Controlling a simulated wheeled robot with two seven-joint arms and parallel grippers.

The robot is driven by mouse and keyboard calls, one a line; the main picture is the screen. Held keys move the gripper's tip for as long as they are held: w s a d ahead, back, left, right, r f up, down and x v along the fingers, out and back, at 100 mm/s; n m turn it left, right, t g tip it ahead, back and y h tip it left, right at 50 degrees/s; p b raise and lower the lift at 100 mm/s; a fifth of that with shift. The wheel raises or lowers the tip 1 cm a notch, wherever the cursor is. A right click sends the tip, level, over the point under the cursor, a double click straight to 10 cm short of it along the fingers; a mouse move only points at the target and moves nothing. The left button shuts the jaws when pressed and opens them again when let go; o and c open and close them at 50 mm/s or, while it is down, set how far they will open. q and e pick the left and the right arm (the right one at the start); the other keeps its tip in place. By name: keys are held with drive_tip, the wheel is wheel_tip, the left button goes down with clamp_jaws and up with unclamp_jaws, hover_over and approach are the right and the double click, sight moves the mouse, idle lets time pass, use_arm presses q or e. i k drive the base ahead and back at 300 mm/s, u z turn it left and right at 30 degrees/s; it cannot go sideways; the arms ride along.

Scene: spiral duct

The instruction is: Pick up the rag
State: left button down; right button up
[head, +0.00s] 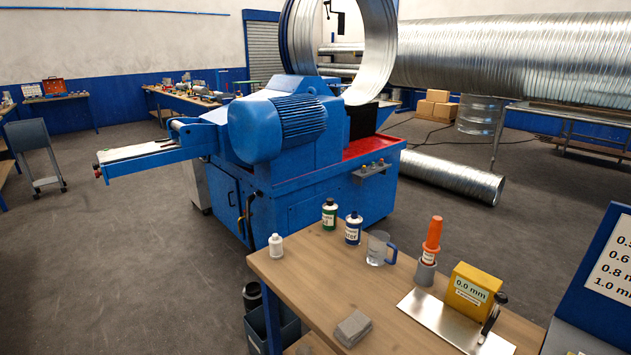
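The rag (353,328) is a small grey folded cloth. It lies flat near the front left part of the wooden workbench (305,285) in the head view. Nothing rests on it or touches it except the bench top. Neither of my grippers shows in the head view.
A blue machine (300,200) stands behind.

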sight(350, 331)
drive_tip(key=z, duration=1.3)
drive_tip(key=k, duration=1.35)
drive_tip(key=u, duration=1.45)
drive_tip(key=i, duration=0.55)
